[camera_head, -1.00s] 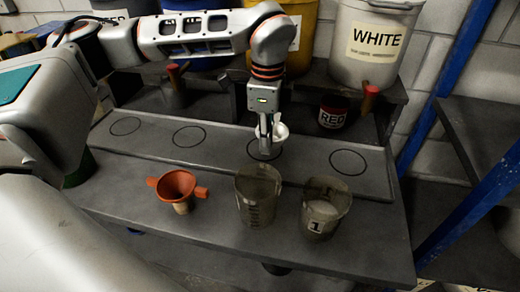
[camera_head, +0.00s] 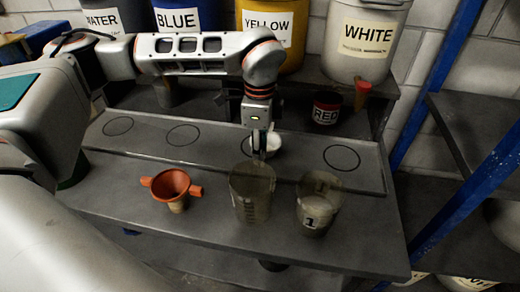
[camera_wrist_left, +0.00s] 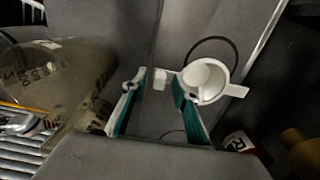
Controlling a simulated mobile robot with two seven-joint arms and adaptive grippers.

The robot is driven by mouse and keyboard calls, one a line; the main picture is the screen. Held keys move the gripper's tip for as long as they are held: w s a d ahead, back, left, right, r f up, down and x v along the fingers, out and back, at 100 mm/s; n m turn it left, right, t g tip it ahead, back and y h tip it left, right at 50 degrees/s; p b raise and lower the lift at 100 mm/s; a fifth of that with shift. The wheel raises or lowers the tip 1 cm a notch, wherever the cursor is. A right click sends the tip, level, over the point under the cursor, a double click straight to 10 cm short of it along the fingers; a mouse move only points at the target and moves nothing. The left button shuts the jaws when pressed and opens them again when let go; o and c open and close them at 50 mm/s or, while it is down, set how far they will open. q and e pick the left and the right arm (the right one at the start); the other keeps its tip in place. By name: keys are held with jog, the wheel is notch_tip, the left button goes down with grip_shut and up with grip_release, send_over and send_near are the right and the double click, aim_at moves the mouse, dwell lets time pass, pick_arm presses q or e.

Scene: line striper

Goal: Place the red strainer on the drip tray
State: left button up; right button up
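The red strainer (camera_head: 171,182) is an orange-red funnel shape with two side tabs. It sits on a small tan base on the table, in front of the grey drip tray (camera_head: 300,160), left of the measuring cups. The tray has several black circles. A white strainer (camera_head: 268,143) is at the third circle from the left; it also shows in the left wrist view (camera_wrist_left: 207,80). My left gripper (camera_head: 258,153) is there, its fingers (camera_wrist_left: 158,107) apart around one tab of the white strainer. Contact cannot be told. My right gripper is out of view.
Labelled buckets, such as the white one (camera_head: 366,40), and a small RED can (camera_head: 326,107) are behind. A blue post (camera_head: 440,90) stands at right.

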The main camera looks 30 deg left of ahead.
pick_arm(q)
notch_tip(320, 180, up, 12)
jog(key=shift+r+b, duration=0.2)
jog(key=shift+b, duration=0.25)
jog(key=shift+s+f, duration=0.1)
dwell(0.7)
